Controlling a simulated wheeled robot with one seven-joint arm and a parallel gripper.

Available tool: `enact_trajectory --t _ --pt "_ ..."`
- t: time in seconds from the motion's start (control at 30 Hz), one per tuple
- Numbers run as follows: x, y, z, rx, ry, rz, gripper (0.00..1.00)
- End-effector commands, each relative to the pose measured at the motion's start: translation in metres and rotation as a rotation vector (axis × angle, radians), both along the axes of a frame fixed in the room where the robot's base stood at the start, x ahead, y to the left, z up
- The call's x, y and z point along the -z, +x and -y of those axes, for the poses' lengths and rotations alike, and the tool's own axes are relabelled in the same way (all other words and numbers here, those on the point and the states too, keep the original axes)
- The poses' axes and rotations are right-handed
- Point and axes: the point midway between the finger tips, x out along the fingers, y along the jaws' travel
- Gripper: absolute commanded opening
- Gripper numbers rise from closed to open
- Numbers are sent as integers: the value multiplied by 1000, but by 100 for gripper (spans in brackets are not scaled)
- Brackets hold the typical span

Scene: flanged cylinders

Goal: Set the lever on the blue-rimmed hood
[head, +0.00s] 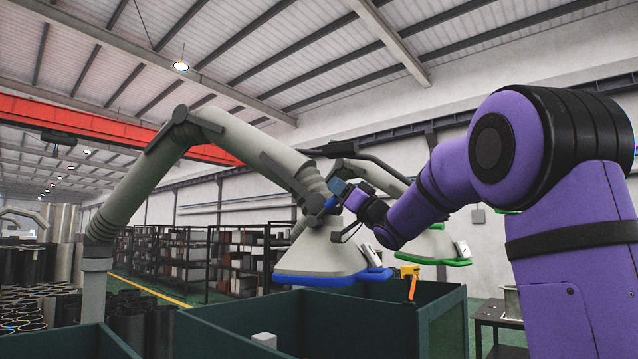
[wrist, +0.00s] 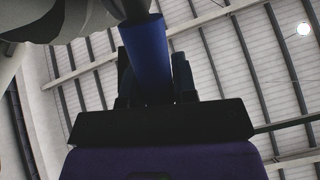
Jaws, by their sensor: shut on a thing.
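The blue-rimmed hood (head: 318,252) is a pale grey funnel with a blue lower edge, hanging from a thick jointed grey duct arm. Its lever has a blue grip, seen at the hood's neck in the head view (head: 338,187). In the wrist view the blue grip (wrist: 147,55) on a dark rod runs between the two black fingers. My gripper (head: 347,194) is shut on this grip from the right side of the hood. My fingers show on both sides of it in the wrist view. The exact lever angle is hard to tell.
A second hood with a green rim (head: 436,246) hangs behind my arm. Dark green bins (head: 230,325) stand below the blue-rimmed hood, with an orange piece (head: 412,287) at the right bin. Shelves (head: 235,258) and stacked cylinders (head: 30,300) stand further back.

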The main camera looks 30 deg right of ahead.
Motion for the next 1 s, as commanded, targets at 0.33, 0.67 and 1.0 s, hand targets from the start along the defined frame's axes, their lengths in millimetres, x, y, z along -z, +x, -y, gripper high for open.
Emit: enact_trajectory --t 0.33,0.67,1.0 --pt "13 -8 12 1 100 112 0" --pt "15 -9 13 0 121 136 0" --pt "15 -9 13 -1 120 135 47"
